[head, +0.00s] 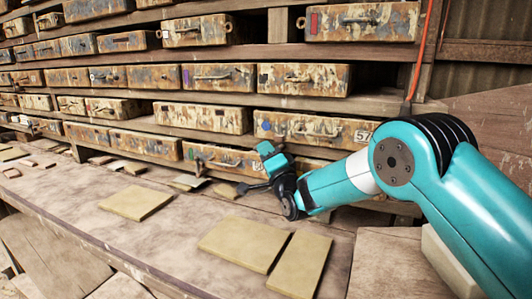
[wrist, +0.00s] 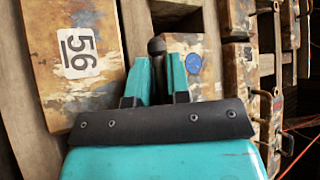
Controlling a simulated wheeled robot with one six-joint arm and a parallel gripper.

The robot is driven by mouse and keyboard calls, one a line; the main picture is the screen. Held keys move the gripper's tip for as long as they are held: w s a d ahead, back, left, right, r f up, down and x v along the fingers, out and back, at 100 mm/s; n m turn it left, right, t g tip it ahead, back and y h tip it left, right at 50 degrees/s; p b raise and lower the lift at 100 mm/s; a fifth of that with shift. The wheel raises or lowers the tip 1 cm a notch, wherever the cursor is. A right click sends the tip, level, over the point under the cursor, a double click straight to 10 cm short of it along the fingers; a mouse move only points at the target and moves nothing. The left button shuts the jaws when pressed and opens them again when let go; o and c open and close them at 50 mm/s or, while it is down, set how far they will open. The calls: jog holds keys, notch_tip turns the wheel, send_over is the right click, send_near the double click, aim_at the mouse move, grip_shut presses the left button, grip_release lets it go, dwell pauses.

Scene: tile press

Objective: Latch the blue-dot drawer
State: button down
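The blue-dot drawer (head: 315,130) has a worn, rust-streaked front with a blue dot at its left end and a number label at its right. Part of its front shows in the wrist view (wrist: 207,72) with the blue dot, just right of my fingers. My gripper (head: 264,150) is in front of the drawers, below the dot, and its teal fingers show in the wrist view (wrist: 160,72). A dark rod with a rounded end (wrist: 157,46) stands between the fingers. Whether they press on it is unclear. I cannot tell whether the drawer is fully in.
A drawer labelled 56 (wrist: 77,60) lies left of my fingers in the wrist view, very close. Flat tiles (head: 248,242) lie on the wooden bench (head: 175,225) in front of the rack. An orange cord (head: 419,55) hangs at the right.

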jog(key=m+t+b, duration=0.1)
jog(key=b, duration=0.4)
jog(key=m+t+b, duration=0.1)
jog(key=m+b, duration=0.1)
jog(key=b, duration=0.3)
jog(key=shift+r+m+t+h, duration=0.3)
jog(key=shift+r+t+h, duration=0.05)
jog(key=shift+t+h, duration=0.05)
jog(key=shift+r, duration=0.1)
jog(key=c, duration=1.2)
grip_release()
